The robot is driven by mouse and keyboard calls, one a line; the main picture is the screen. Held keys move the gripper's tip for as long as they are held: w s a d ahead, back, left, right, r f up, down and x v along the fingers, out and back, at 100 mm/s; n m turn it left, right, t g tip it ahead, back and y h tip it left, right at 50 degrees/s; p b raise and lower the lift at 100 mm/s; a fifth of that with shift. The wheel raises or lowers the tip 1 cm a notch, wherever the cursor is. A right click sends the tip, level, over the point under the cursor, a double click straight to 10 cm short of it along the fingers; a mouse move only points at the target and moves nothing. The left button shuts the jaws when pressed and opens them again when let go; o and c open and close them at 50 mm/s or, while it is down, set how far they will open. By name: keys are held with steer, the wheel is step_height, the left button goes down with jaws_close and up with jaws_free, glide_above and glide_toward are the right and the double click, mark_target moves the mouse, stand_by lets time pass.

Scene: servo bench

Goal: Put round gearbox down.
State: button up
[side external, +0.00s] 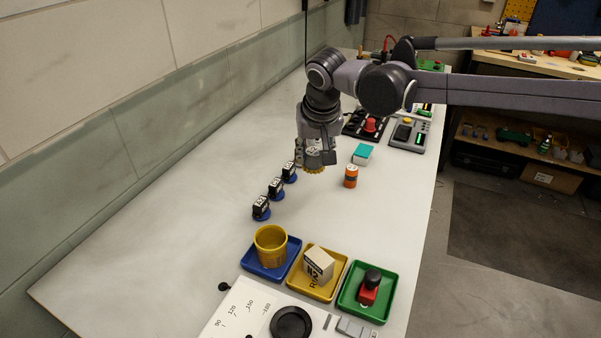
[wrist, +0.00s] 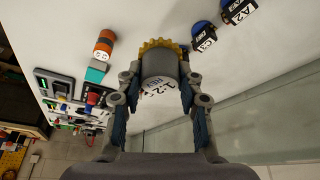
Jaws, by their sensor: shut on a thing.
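The round gearbox, a grey cylinder with a yellow toothed gear (wrist: 160,47) at its far end and a white printed label, is between the fingers of my gripper (wrist: 159,70) in the wrist view. My gripper is shut on its sides. In the side view the gripper (side external: 315,155) points down over the white bench, with the yellow gear (side external: 314,169) lowest. The gear is close to the bench top; I cannot tell whether it touches. Part of the gearbox body is hidden by the fingers in the side view.
Several black servos on blue bases (side external: 275,187) stand in a row to the left. An orange cylinder (side external: 351,177) and a teal-topped box (side external: 361,154) are to the right. Blue (side external: 266,271), yellow (side external: 325,294) and green (side external: 384,312) trays, each holding something, are in front. Bench between is clear.

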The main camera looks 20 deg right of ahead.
steer(key=s+d+f+m, duration=0.1)
steer(key=s+d, duration=0.3)
steer(key=d, duration=0.5)
steer(key=s+d, duration=0.4)
steer(key=d, duration=0.6)
steer(key=s+d+f+m, duration=0.1)
steer(key=s+d, duration=0.3)
steer(key=d, duration=0.5)
steer(key=shift+h, duration=0.4)
steer(key=w+a+f, duration=0.1)
steer(key=a+f, duration=0.1)
steer(key=a, duration=0.1)
steer(key=w+a+f, duration=0.2)
steer(key=a, duration=0.1)
steer(key=w+a+f, duration=0.2)
steer(key=a, duration=0.2)
steer(key=shift+f, duration=2.1)
steer(key=o, duration=1.2)
steer(key=shift+f, duration=0.15)
